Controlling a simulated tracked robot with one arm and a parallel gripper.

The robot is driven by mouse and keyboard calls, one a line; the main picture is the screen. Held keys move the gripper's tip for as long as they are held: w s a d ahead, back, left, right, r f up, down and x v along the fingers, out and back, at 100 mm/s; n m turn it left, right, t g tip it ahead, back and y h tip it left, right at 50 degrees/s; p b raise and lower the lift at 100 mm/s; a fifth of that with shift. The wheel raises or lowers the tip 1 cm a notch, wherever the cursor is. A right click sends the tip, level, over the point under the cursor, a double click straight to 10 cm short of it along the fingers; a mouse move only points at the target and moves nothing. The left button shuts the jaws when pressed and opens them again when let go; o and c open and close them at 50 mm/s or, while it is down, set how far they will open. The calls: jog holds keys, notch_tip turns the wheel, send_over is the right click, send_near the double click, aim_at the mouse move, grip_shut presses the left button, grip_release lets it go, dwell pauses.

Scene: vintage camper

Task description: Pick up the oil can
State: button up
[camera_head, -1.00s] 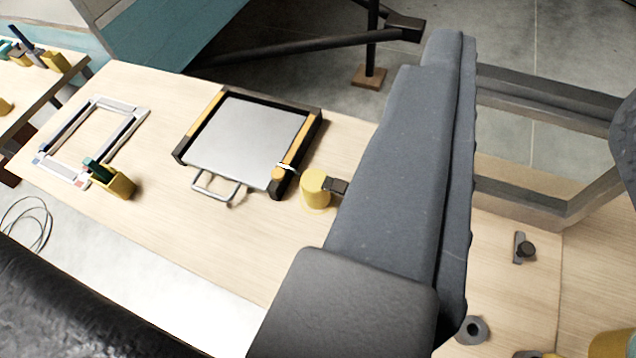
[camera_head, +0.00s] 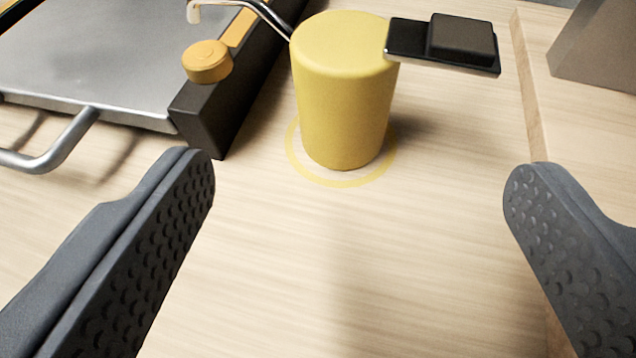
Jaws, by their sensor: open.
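The oil can (camera_head: 343,95) is a yellow cylinder with a thin bent metal spout on its left and a flat black thumb piece on its right. It stands upright on the wooden table inside a thin yellow ring marked on the surface. My gripper (camera_head: 358,175) is open and empty. Its two dark, textured fingers are spread wide at the left and right, on the near side of the can. Neither finger touches the can.
A metal-topped tray (camera_head: 85,60) with a dark frame, an orange knob (camera_head: 207,61) and a metal handle lies close to the can's left. A grey block (camera_head: 598,50) stands at the far right. The wood (camera_head: 340,270) between the fingers is clear.

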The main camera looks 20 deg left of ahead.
aim_at(351, 99)
jog(key=x, duration=0.3)
jog(key=b+x, duration=0.1)
jog(key=x, duration=0.4)
jog(key=shift+w+a+f+b, duration=0.1)
jog(key=shift+w+f+b, duration=0.15)
jog(key=shift+f, duration=0.2)
jog(key=shift+b+x, duration=0.9)
jog(key=shift+x, duration=1.45)
jog(key=shift+w+a+f, duration=0.1)
jog(key=shift+w+a, duration=0.05)
jog(key=shift+a, duration=0.05)
jog(key=c, duration=1.2)
